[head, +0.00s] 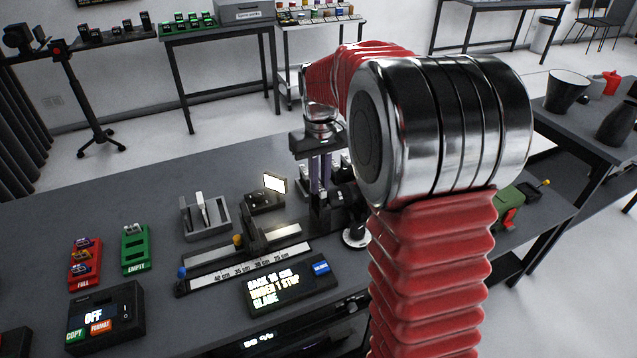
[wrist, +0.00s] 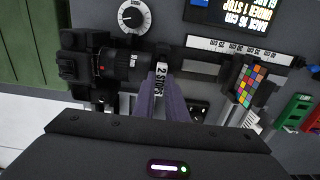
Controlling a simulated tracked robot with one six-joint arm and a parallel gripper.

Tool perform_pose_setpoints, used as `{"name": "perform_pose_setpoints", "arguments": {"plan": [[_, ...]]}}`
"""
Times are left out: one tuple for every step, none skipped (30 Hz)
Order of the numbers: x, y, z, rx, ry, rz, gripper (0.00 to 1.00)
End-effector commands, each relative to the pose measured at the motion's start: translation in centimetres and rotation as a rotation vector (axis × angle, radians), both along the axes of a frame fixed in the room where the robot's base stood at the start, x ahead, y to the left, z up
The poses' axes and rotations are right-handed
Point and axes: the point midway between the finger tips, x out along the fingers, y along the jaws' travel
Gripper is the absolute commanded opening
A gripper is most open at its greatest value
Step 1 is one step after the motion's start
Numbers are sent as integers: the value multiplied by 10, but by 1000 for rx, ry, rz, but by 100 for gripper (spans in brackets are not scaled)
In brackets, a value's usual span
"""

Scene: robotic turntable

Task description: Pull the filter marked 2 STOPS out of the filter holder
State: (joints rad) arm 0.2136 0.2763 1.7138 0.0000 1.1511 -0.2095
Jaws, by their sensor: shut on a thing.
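The filter marked 2 STOPS (wrist: 161,78) shows in the wrist view as a pale tab with black lettering, just in front of the camera lens (wrist: 113,65). My gripper (wrist: 160,88) is shut on this tab, its purple-grey fingers coming from below. The filter's lower part and the filter holder's slot are hidden by the fingers and the tab, so I cannot tell how deep it sits. In the head view my gripper (head: 320,172) points down over the black camera rig (head: 330,208), partly hidden by my arm.
A ruler strip (head: 245,269) and a lit display (head: 290,287) lie in front of the rig. A grey rack (head: 222,223) and a glowing panel (head: 275,183) stand left of it. A colour chart (wrist: 227,83) is right of my fingers in the wrist view.

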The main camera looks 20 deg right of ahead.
Motion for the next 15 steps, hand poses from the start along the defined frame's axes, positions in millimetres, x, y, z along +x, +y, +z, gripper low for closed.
{"name": "perform_pose_setpoints", "arguments": {"plan": [[0, 0, 2, 0, -1, 0, 0], [0, 0, 3, 0, -1, 0, 0], [0, 0, 4, 0, -1, 0, 0], [0, 0, 5, 0, -1, 0, 0], [0, 0, 6, 0, -1, 0, 0], [0, 0, 7, 0, -1, 0, 0], [0, 0, 8, 0, -1, 0, 0], [0, 0, 9, 0, -1, 0, 0], [0, 0, 10, 0, -1, 0, 0], [0, 0, 11, 0, -1, 0, 0], [0, 0, 11, 0, -1, 0, 0], [0, 0, 12, 0, -1, 0, 0], [0, 0, 13, 0, -1, 0, 0], [0, 0, 14, 0, -1, 0, 0], [0, 0, 15, 0, -1, 0, 0]]}}
